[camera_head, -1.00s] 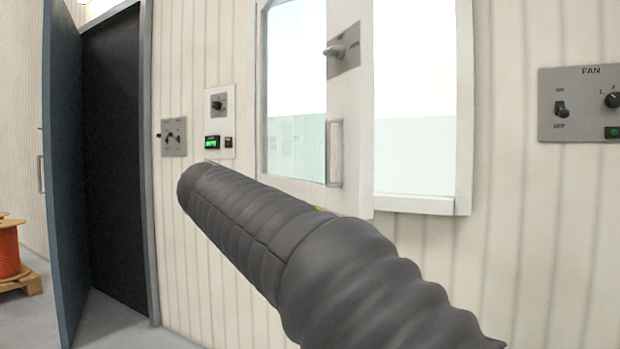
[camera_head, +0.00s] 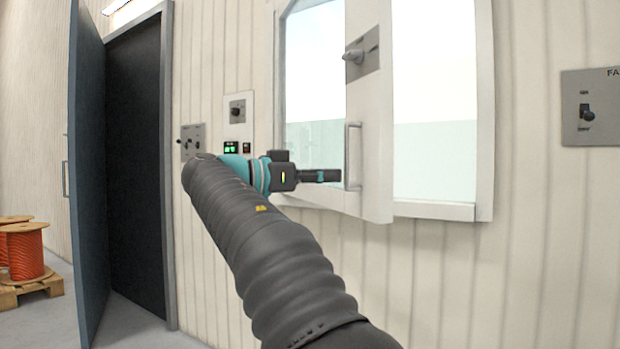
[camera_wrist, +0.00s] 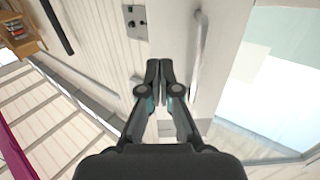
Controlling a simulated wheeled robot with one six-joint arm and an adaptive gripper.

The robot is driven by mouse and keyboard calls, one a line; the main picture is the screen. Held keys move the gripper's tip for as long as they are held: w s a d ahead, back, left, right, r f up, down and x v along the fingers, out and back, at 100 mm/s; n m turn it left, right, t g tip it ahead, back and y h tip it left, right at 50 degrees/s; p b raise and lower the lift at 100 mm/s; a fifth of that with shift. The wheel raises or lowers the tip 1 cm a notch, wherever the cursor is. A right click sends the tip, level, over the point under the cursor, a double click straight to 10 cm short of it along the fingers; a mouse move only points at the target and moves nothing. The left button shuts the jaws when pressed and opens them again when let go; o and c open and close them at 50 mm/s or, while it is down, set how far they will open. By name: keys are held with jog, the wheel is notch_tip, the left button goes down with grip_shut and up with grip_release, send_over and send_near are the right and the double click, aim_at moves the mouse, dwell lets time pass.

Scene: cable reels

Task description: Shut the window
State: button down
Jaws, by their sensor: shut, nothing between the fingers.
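The window (camera_head: 371,204) is a white-framed sash standing ajar from its white frame (camera_head: 484,120), with a clear gap showing to the right of the sash. Its upright metal handle (camera_head: 353,157) is on the sash, and a grey plate with a latch knob (camera_head: 361,56) is above it. My gripper (camera_head: 338,176) is shut and empty, its tips close to the lower part of the handle. In the wrist view the shut fingertips (camera_wrist: 160,64) lie left of the handle (camera_wrist: 199,55); I cannot tell whether they touch the sash.
A blue-grey door (camera_head: 88,170) stands open at left. Control panels (camera_head: 238,120) are on the wall between door and window, with a fan panel (camera_head: 590,108) at right. Orange cable reels (camera_head: 25,252) sit on a pallet at far left.

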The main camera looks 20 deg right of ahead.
aim_at(374, 175)
jog(key=d, duration=0.7)
jog(key=shift+w+d, duration=0.2)
jog(key=shift+d, duration=0.1)
